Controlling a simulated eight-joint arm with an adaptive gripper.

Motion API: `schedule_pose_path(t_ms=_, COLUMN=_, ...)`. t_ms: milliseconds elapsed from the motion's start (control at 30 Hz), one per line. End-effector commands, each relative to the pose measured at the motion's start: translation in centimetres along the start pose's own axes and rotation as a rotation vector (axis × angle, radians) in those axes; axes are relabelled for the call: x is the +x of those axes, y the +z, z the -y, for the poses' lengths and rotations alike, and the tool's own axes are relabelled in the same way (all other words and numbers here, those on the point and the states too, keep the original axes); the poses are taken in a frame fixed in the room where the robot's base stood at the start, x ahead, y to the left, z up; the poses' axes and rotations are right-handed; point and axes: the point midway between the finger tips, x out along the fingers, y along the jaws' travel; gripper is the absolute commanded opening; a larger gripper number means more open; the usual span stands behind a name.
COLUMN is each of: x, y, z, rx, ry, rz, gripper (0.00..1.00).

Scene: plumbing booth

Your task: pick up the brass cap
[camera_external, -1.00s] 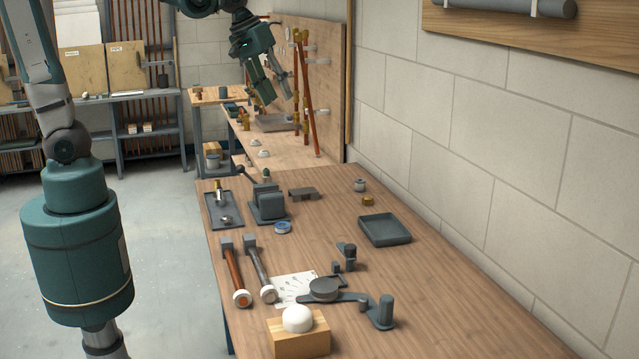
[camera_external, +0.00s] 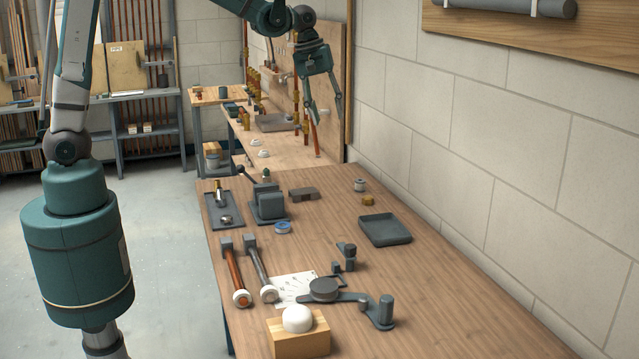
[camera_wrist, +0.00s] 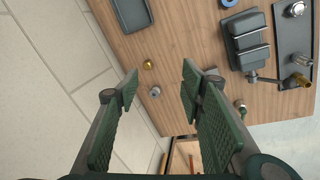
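The brass cap (camera_external: 367,201) is a small gold-coloured piece standing on the wooden bench, behind the grey tray. It also shows in the wrist view (camera_wrist: 148,65), ahead of my fingers and nearer the left one. My gripper (camera_external: 328,119) is open and empty, high above the far end of the bench. In the wrist view both fingers of my gripper (camera_wrist: 158,88) are spread wide, with bare bench and a small grey fitting between them. Nothing hides the cap.
A small grey fitting (camera_external: 359,185) stands just behind the cap. The grey tray (camera_external: 384,230) lies in front of it. A vise (camera_external: 268,204) and a grey bracket (camera_external: 304,193) are to the left. A block wall runs along the right.

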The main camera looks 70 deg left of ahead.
Motion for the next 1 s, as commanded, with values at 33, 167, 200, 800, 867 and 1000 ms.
schedule_pose_path(t_ms=33, x=0.9, y=-0.6, z=-0.6, rx=-0.022, ry=-0.005, rz=0.005, gripper=0.39)
schedule_pose_path(t_ms=167, x=3.0, y=-1.8, z=-1.6, rx=-0.085, ry=-0.023, rz=0.018, gripper=0.39)
schedule_pose_path(t_ms=200, x=3.7, y=-2.2, z=-2.0, rx=-0.106, ry=-0.028, rz=0.022, gripper=0.39)
schedule_pose_path(t_ms=800, x=15.2, y=-7.2, z=-5.6, rx=-0.397, ry=-0.115, rz=0.074, gripper=0.39)
schedule_pose_path(t_ms=867, x=16.4, y=-7.6, z=-5.8, rx=-0.427, ry=-0.125, rz=0.078, gripper=0.39)
schedule_pose_path(t_ms=1000, x=19.4, y=-8.7, z=-6.2, rx=-0.494, ry=-0.148, rz=0.086, gripper=0.39)
